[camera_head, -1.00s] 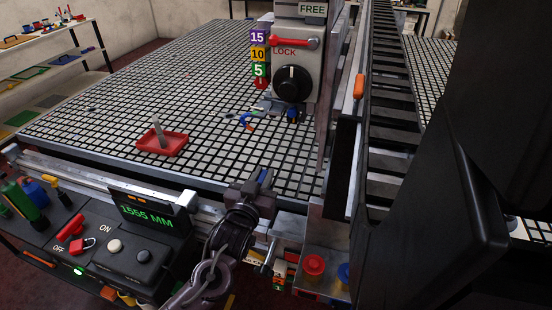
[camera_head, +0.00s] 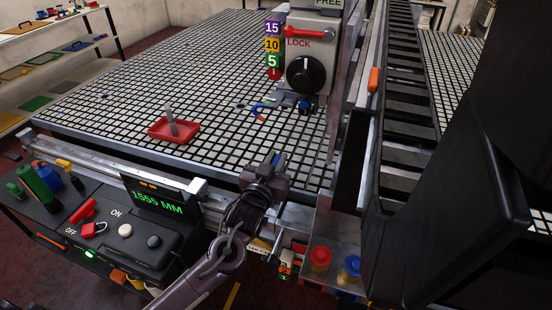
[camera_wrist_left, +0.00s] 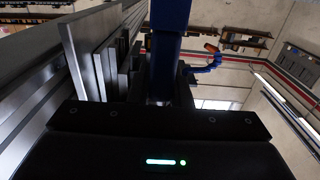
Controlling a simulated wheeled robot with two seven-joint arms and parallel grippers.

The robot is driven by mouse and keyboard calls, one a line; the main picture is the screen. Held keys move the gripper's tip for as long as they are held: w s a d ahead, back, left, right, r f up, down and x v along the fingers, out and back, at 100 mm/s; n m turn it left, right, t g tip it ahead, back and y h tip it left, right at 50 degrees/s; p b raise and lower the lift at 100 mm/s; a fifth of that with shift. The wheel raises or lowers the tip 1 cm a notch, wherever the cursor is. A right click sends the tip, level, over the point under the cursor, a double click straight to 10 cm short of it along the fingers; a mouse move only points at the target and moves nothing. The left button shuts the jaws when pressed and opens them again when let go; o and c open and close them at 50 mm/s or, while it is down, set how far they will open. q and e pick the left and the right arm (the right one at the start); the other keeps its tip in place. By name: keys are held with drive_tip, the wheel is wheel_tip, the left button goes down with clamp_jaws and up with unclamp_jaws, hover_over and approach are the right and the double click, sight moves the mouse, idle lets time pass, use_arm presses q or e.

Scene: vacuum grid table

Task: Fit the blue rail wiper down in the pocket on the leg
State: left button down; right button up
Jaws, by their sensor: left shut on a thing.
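My left gripper (camera_head: 276,164) is shut on the blue rail wiper (camera_head: 278,158), of which only a small part shows in the head view. It is above the table's near edge, left of the gantry leg (camera_head: 345,185). In the left wrist view the wiper (camera_wrist_left: 171,45) is an upright blue bar rising from between the fingers, with its lower end hidden. I cannot make out the pocket on the leg. My right gripper is not in view.

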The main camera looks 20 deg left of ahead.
use_arm(q)
drive_tip(key=shift+f+b, duration=1.7)
drive_tip(key=shift+f, duration=1.1)
drive_tip(key=shift+f+b, duration=0.7)
drive_tip(key=shift+f, duration=0.35)
drive_tip(key=shift+s+f+b, duration=0.2)
drive_tip(key=shift+f+b, duration=0.55)
drive_tip(key=shift+f, duration=0.4)
drive_tip(key=shift+s+f+b, duration=0.15)
drive_tip(key=shift+f+b, duration=0.55)
drive_tip(key=shift+f, duration=0.45)
drive_tip(key=shift+w+f, duration=0.15)
drive_tip(key=shift+f, duration=0.2)
drive_tip(key=shift+r, duration=0.25)
drive_tip(key=c, duration=1.3)
unclamp_jaws()
drive_tip(key=shift+r, duration=0.1)
drive_tip(key=shift+o, duration=0.2)
